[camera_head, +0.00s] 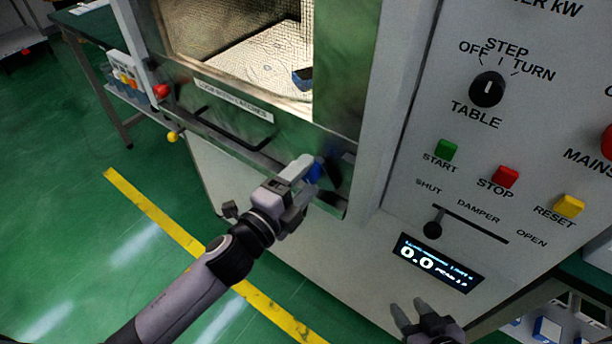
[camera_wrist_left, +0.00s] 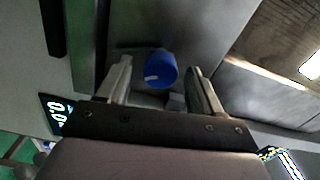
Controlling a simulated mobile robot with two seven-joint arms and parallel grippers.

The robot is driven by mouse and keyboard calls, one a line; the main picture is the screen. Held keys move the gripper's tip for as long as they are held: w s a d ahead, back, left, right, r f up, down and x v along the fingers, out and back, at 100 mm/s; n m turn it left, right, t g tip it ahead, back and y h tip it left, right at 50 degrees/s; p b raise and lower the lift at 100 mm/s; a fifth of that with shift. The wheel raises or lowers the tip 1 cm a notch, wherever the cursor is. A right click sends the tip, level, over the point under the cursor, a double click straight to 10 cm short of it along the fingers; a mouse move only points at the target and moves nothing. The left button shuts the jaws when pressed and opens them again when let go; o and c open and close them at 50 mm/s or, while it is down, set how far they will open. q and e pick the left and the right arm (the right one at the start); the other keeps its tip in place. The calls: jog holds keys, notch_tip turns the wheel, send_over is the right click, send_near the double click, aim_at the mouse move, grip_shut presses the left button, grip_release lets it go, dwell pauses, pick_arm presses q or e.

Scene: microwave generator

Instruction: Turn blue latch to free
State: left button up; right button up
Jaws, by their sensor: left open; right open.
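The blue latch (camera_head: 314,172) is a round blue knob at the lower right corner of the microwave door, partly hidden by my left gripper in the head view. In the left wrist view the blue latch (camera_wrist_left: 161,69) shows a short white mark and sits between the fingers, slightly beyond their tips. My left gripper (camera_head: 303,180) is open around the line of the knob; I cannot tell whether a finger touches it. It also shows in the left wrist view (camera_wrist_left: 160,82). My right gripper (camera_head: 415,312) is open and empty, low in front of the panel.
The door has a dark bar handle (camera_head: 232,130), with a red knob (camera_head: 161,91) and a yellow knob (camera_head: 172,137) at its left. The panel at right carries a rotary dial (camera_head: 487,89), buttons, a damper slider (camera_head: 432,230) and a display (camera_head: 437,263). Green floor is clear at left.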

pick_arm(q)
jog(key=v, duration=0.6)
jog(key=shift+a, duration=0.1)
dwell(0.4)
jog(key=s+a+f+n+g+y+p, duration=0.2)
jog(key=s+a+f+n+g+y, duration=0.2)
jog(key=s+a+f+n+y, duration=0.4)
jog(key=s+a+f+n, duration=0.5)
jog(key=a+f+n, duration=0.2)
jog(key=n, duration=0.6)
jog(key=shift+s+a, duration=0.3)
jog(key=shift+a, duration=0.2)
jog(key=shift+f, duration=0.1)
